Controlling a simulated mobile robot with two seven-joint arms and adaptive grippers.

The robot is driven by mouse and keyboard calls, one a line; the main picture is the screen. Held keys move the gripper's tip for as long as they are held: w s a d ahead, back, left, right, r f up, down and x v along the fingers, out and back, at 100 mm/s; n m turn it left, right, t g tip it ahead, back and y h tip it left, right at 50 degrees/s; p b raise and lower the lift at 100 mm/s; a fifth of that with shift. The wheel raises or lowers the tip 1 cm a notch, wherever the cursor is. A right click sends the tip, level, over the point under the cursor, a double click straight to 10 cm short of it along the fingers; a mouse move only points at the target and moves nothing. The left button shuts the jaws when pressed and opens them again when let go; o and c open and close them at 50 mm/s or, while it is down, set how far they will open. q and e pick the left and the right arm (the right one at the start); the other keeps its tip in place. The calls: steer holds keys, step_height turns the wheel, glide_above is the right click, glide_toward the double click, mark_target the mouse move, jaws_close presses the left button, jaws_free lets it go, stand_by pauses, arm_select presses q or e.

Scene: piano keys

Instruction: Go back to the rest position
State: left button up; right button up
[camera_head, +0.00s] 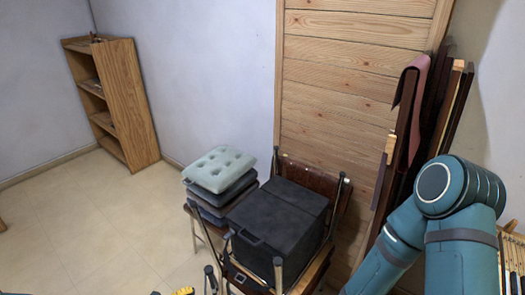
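My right arm shows at the right side of the head view as teal links with a bent, rounded joint at the top. Both links run down from that joint and out of the bottom edge. Its gripper is out of the picture. My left gripper is not in view either. Nothing held by either gripper can be seen.
A black box (278,222) rests on stacked chairs in the middle. Several cushions (219,169) are piled to their left. A wooden shelf (129,104) stands at the back left. Boards (443,115) lean by the wood-panelled wall (340,60). The left floor (100,215) is clear.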

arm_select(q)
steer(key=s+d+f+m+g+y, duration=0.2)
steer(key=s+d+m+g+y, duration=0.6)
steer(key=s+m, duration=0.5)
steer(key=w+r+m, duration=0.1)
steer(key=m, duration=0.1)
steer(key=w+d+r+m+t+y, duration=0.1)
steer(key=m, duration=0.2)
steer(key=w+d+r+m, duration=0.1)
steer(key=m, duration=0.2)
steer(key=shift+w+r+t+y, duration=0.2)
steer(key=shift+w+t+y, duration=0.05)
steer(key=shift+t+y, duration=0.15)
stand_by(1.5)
